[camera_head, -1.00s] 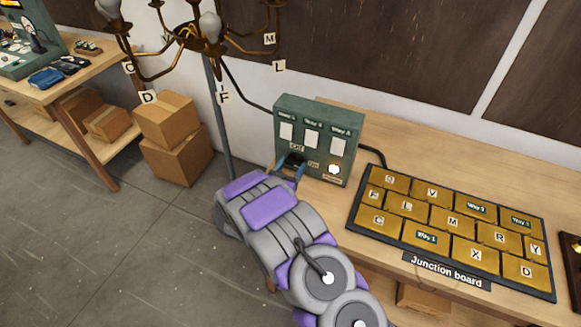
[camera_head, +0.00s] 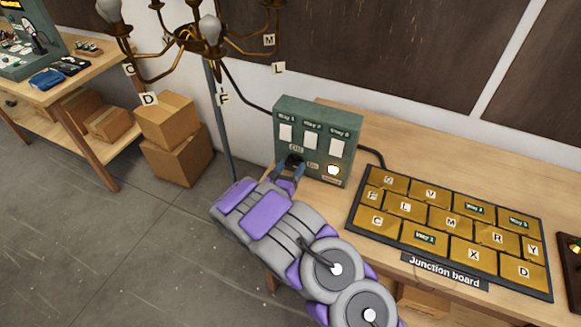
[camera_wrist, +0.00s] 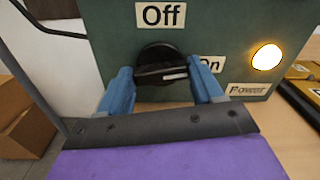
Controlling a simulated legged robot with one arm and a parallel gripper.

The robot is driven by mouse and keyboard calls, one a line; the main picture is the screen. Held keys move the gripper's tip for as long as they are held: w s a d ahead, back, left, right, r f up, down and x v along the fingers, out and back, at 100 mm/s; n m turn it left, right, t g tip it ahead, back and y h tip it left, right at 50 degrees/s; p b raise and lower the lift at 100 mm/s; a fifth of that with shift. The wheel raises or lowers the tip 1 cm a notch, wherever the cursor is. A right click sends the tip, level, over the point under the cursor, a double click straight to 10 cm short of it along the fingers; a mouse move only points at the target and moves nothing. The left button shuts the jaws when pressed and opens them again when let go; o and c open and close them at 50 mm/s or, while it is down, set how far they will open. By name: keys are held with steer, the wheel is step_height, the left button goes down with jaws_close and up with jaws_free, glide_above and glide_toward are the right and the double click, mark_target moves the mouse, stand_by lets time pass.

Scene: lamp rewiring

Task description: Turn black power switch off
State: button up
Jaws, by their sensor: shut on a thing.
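The black power switch (camera_wrist: 160,65) is a round knob on the front of the green control box (camera_head: 340,120). A white mark on its grip bar points right, toward the "On" label (camera_wrist: 210,65). The "Off" label (camera_wrist: 161,14) is above the knob. My gripper (camera_wrist: 163,82) has its blue fingers on either side of the knob's bar and is shut on it. In the head view the knob (camera_head: 294,161) is partly hidden by my fingers. The power lamp (camera_wrist: 266,57) glows yellow-white.
The box stands on a wooden bench, left of the junction board (camera_head: 450,222) with its lettered brass plates. A chandelier (camera_head: 200,38) hangs above to the left. Cardboard boxes (camera_head: 170,135) are on the floor at left. Black cables run from the box.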

steer(key=n, duration=0.4)
steer(key=shift+a+f+b, duration=0.15)
steer(key=shift+a+b, duration=0.05)
steer(key=shift+b, duration=0.2)
steer(key=n+b, duration=0.1)
steer(key=n, duration=0.3)
steer(key=shift+n, duration=0.3)
steer(key=n+b, duration=0.1)
steer(key=n, duration=0.2)
steer(key=shift+n, duration=0.3)
steer(key=shift+a+f+n+b, duration=0.1)
steer(key=shift+n+b, duration=0.2)
steer(key=shift+n, duration=1.5)
steer(key=o, duration=1)
steer(key=shift+a+f, duration=0.1)
steer(key=shift+a, duration=0.1)
steer(key=shift+o, duration=0.2)
